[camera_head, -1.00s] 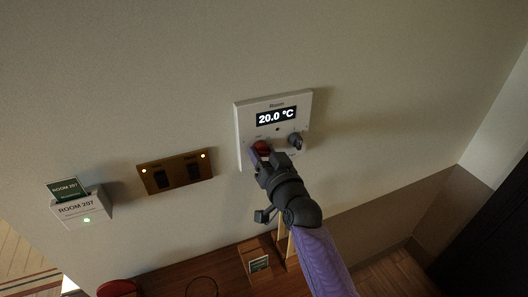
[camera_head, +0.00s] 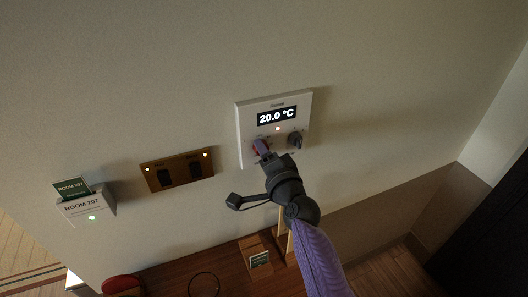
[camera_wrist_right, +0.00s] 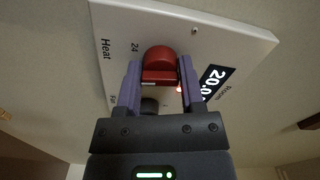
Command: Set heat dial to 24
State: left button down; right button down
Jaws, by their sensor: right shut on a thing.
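The white thermostat panel (camera_head: 243,123) is on the wall, with a display (camera_head: 277,116) reading 20.0 °C. Its red heat dial (camera_wrist_right: 158,62) is at the lower left in the head view, mostly hidden by my gripper. The wrist view shows "Heat" and "24" printed beside the red dial. My right gripper (camera_wrist_right: 160,78) is shut on the red dial, with one finger on each side. In the head view the right gripper (camera_head: 262,149) reaches up to the panel from below. A small light (camera_head: 278,128) under the display is lit. My left gripper is out of view.
A dark second dial (camera_head: 295,139) sits right of the red one, close to my gripper. A brass switch plate (camera_head: 177,171) and a card holder (camera_head: 88,208) are on the wall to the left. A wooden surface (camera_head: 185,270) with a small stand (camera_head: 257,258) is below.

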jog(key=m, duration=0.5)
jog(key=shift+m, duration=0.3)
dwell(0.4)
jog(key=shift+c, duration=1.2)
grip_release()
